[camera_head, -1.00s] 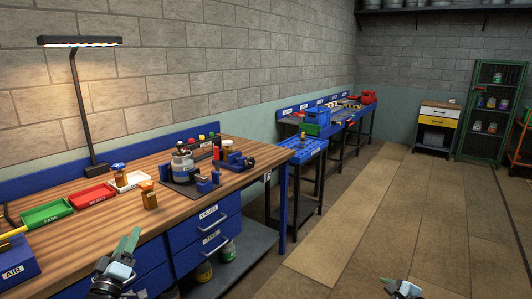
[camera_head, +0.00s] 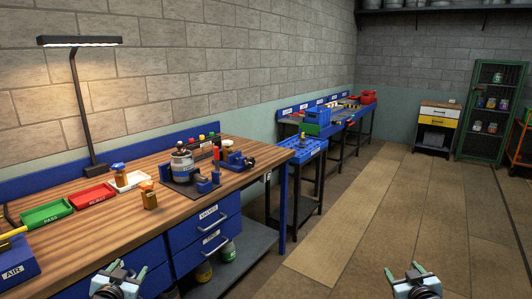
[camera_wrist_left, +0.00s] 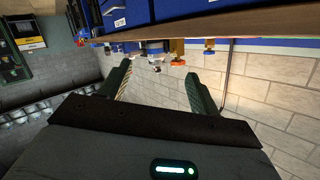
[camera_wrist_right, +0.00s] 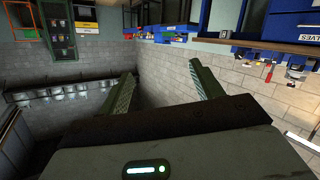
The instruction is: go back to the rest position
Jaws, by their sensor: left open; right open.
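My left gripper (camera_head: 122,269) is at the bottom left of the head view, in front of the wooden workbench (camera_head: 110,225) and its blue drawers. Its fingers are spread, with nothing between them, and they show open in the left wrist view (camera_wrist_left: 160,88). My right gripper (camera_head: 402,268) is at the bottom right of the head view, over the open floor. Its fingers are also apart and empty, as the right wrist view (camera_wrist_right: 163,85) shows. Neither gripper touches anything.
On the bench are a green tray (camera_head: 47,215), a red tray (camera_head: 92,195), a white tray (camera_head: 131,181), amber bottles (camera_head: 149,196) and a fixture with a grey canister (camera_head: 182,167). A lamp (camera_head: 80,42) stands behind. The floor (camera_head: 350,225) to the right is clear.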

